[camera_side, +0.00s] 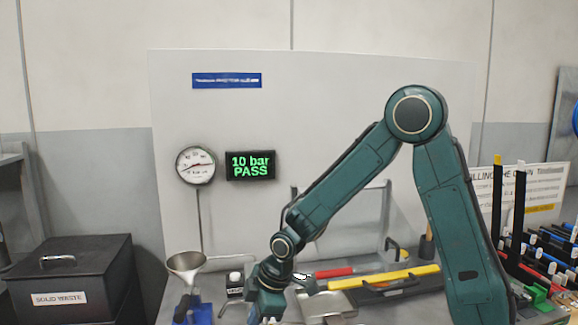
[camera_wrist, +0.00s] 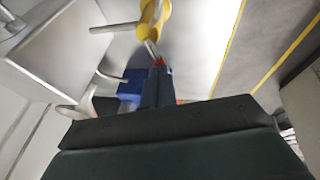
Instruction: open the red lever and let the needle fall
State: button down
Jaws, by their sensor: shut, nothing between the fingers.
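The round white gauge (camera_side: 195,165) hangs on the back panel in the side view. Its dark needle lies across the dial, and a red mark shows near it; the exact reading is too small to tell. My gripper (camera_wrist: 158,72) is shut and empty in the wrist view, with a small red piece right at its fingertips. I cannot tell whether that piece is the red lever or whether I touch it. A blue body (camera_wrist: 131,88) and a yellow part (camera_wrist: 151,20) are close by. In the side view my fingertips are cut off at the bottom edge.
A display (camera_side: 250,165) reads "10 bar PASS". A metal funnel (camera_side: 186,265) stands left of my gripper. A black solid waste box (camera_side: 70,278) is at far left. A red-handled tool (camera_side: 333,272) and a yellow bar (camera_side: 398,275) lie to the right.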

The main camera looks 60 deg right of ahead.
jog(key=shift+s, duration=0.1)
jog(key=a+v, duration=0.1)
jog(key=v, duration=1.2)
jog(key=shift+s+r, duration=0.3)
dwell(0.4)
jog(key=s+d+r+m, duration=0.1)
jog(key=s+m, duration=0.3)
jog(key=s, duration=0.4)
jog(key=s+d+r+m+t+h, duration=0.1)
jog(key=s+r+m, duration=0.2)
jog(key=s, duration=0.6)
jog(key=m, duration=0.2)
jog(key=shift+d+r+m+t, duration=0.25)
jog(key=shift+m+t, duration=0.05)
jog(key=c, duration=2.1)
grip_release()
jog(key=shift+s, duration=0.5)
